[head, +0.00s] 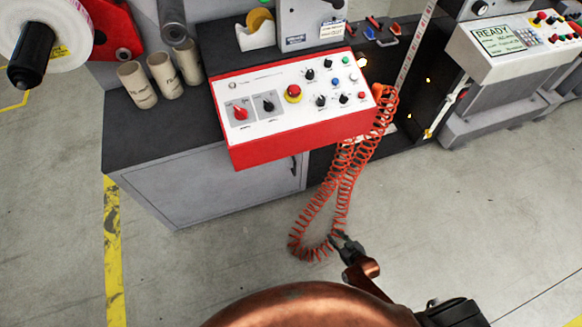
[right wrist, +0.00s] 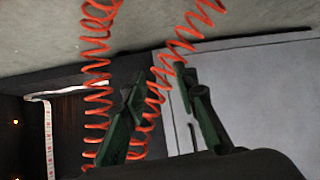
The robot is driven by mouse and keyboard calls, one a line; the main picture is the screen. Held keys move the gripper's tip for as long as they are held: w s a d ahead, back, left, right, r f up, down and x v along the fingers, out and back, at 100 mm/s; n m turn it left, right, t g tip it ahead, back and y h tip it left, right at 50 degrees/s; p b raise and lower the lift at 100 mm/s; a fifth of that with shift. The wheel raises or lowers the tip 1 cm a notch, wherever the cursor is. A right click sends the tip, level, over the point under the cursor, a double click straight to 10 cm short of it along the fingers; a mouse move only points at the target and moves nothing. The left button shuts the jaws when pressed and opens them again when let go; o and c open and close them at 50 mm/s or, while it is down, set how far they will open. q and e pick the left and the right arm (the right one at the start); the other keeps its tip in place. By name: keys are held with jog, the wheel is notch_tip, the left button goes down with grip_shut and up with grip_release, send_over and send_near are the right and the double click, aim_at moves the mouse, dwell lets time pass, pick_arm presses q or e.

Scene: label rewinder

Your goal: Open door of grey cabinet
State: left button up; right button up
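The grey cabinet (head: 220,185) stands under the red and white control panel, with its door shut. Its dark handle (head: 293,166) is near the door's right edge. In the right wrist view the cabinet door (right wrist: 265,95) fills the right side, and a dark upright handle (right wrist: 192,136) shows between the fingers. My right gripper (head: 344,244) is in front of the cabinet, to the right of and below the handle in the head view. The right wrist view shows its two green fingers (right wrist: 160,76) apart, with nothing held. My left gripper is not in view.
An orange coiled cable (head: 318,215) hangs from the panel's right end and loops down beside my right gripper. In the right wrist view the coil (right wrist: 152,95) crosses between the fingers; its depth is unclear. The control panel (head: 262,85) overhangs the cabinet. The floor (head: 220,260) in front is clear.

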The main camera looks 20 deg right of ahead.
jog(key=w+a+r+t+y+b, duration=0.1)
jog(key=w+a+r+t+b, duration=0.2)
jog(key=w, duration=0.6)
jog(key=w+a+r+t+y+b, duration=0.15)
jog(key=w+r+b, duration=0.25)
jog(key=w, duration=0.4)
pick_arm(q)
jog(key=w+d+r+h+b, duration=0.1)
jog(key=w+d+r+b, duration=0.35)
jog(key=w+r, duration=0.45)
pick_arm(e)
jog(key=t, duration=0.3)
send_near(295, 168)
jog(key=w+f, duration=0.1)
jog(key=w, duration=0.2)
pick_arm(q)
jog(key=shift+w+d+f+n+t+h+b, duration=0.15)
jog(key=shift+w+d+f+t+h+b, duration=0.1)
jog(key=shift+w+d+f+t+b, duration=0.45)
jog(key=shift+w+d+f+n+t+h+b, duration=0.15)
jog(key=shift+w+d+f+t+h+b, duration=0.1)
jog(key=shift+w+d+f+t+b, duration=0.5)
pick_arm(e)
jog(key=shift+x, duration=3.85)
